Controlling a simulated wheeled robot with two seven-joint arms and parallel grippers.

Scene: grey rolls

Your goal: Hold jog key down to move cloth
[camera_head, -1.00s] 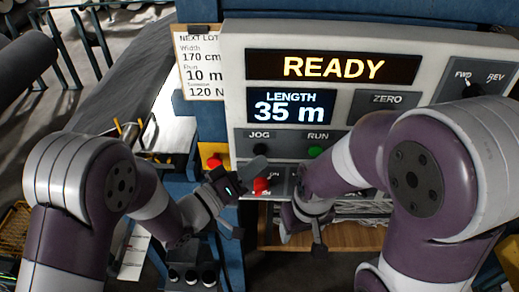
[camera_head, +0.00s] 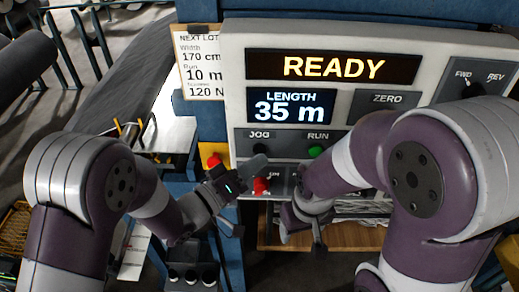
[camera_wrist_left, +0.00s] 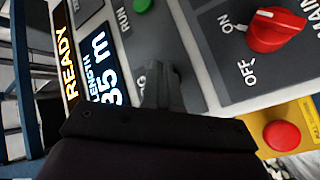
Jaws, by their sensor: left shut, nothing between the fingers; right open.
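The grey control panel (camera_head: 234,60) shows READY and LENGTH 35 m. The black jog key (camera_head: 260,149) sits under the JOG label, left of the green run key (camera_head: 316,151). My left gripper (camera_head: 258,163) is shut and empty, its fingertips just below the jog key. In the left wrist view its fingers (camera_wrist_left: 160,88) point at the panel near the JOG label and hide the key, so I cannot tell whether they touch it. My right gripper (camera_head: 318,244) is open, low in front of the panel, partly hidden by its own arm.
A red rotary ON/OFF switch (camera_wrist_left: 275,32) is close to the left gripper. A red stop button (camera_wrist_left: 282,135) on a yellow plate is beside it. The ZERO key (camera_head: 387,99) and FWD/REV selector (camera_head: 467,92) are on the right. Grey cloth (camera_head: 125,90) lies at the left.

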